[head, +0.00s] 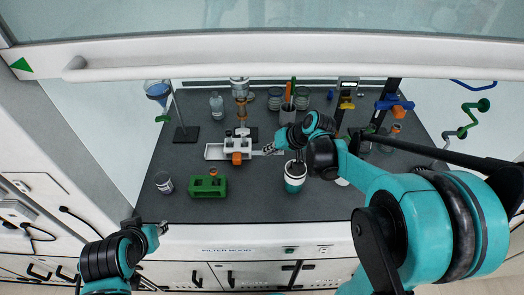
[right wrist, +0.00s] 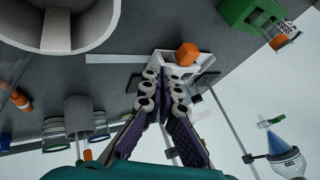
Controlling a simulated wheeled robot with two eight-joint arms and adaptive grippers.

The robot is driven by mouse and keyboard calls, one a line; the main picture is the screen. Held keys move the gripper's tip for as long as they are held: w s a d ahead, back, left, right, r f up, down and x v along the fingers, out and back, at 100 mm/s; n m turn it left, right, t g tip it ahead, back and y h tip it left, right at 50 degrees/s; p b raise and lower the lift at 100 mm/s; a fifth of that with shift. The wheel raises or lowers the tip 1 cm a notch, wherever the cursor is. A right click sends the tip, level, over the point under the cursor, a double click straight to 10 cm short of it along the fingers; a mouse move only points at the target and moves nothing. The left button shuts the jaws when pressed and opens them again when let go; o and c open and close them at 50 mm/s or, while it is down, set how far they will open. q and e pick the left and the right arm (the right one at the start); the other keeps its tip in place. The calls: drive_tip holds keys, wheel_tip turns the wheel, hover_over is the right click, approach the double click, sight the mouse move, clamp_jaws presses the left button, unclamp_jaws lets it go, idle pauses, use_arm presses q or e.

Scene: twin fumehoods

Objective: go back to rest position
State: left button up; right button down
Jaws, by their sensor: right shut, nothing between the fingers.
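My right gripper (head: 270,149) reaches over the fumehood worktop from the right in the head view. Its fingers are closed together with nothing between them, and they also show in the right wrist view (right wrist: 166,84). The fingertips are beside a white tray-like holder with an orange knob (head: 237,157). My left gripper (head: 158,232) is low at the left, in front of the worktop's front edge. Its fingers are too small to tell whether they are apart.
A teal-and-white cup (head: 295,180) stands just below my right forearm. A green rack (head: 208,187) and a small jar (head: 164,183) stand front left. A stand with a blue funnel (head: 158,90) is back left. The sash handle (head: 300,70) crosses above the worktop.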

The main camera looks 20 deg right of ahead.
drive_tip(key=s+r+n+t+h+b, duration=0.1)
drive_tip(key=s+h, duration=0.3)
drive_tip(key=s, duration=1.5)
drive_tip(key=shift+s+a+r+n+b, duration=0.3)
drive_tip(key=shift+s+r+b, duration=0.1)
drive_tip(key=shift+r, duration=0.15)
idle(1.1)
